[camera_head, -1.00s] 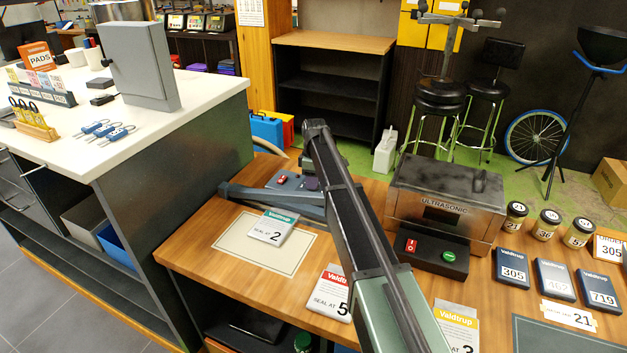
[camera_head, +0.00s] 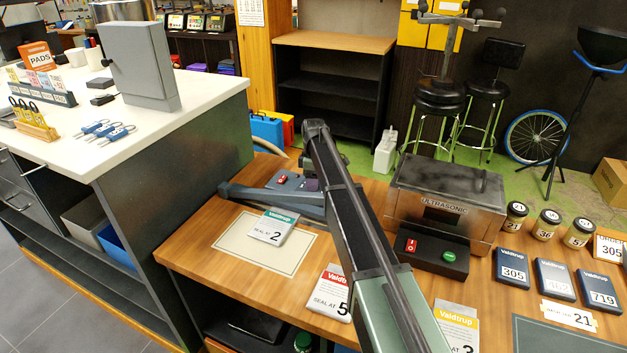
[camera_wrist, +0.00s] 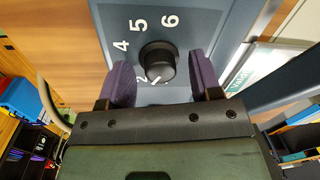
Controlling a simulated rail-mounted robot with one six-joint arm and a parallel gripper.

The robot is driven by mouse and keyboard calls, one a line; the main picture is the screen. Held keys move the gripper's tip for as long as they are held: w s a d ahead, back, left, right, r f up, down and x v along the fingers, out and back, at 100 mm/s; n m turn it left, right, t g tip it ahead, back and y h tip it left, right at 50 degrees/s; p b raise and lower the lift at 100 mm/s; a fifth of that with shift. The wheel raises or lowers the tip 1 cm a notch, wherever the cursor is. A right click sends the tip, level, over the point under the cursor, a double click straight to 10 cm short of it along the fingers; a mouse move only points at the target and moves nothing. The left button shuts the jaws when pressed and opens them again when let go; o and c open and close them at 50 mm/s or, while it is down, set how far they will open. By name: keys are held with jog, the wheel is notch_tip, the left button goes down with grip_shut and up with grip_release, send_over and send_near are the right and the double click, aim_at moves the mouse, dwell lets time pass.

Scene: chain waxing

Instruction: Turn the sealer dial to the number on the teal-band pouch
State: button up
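The teal-band pouch (camera_head: 272,227), printed "SEAL AT 2", lies on the pale mat (camera_head: 233,243). The sealer (camera_head: 284,181) is behind it, partly covered by my arm. In the wrist view the black sealer dial (camera_wrist: 159,62) sits on a blue-grey panel with 4, 5 and 6 visible. Its white pointer line faces the lower left, towards my gripper body; a mark there is partly hidden and hard to read. My gripper (camera_wrist: 161,84) is open, its purple fingers on either side of the dial.
A red-band pouch (camera_head: 329,296) marked 5 and a yellow-band pouch (camera_head: 457,325) lie near the front of the bench. The ultrasonic cleaner (camera_head: 445,205) stands right of my arm, with jars and boxes beyond. A white-topped counter (camera_head: 150,122) is at left.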

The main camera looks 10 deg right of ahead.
notch_tip(320, 180, up, 11)
jog(key=p, duration=1)
jog(key=shift+w+d+p, duration=0.15)
jog(key=shift+w+p, duration=0.25)
jog(key=shift+f, duration=0.1)
jog(key=s+m, duration=1.4)
jog(key=s, duration=2.5)
jog(key=shift+t, duration=0.4)
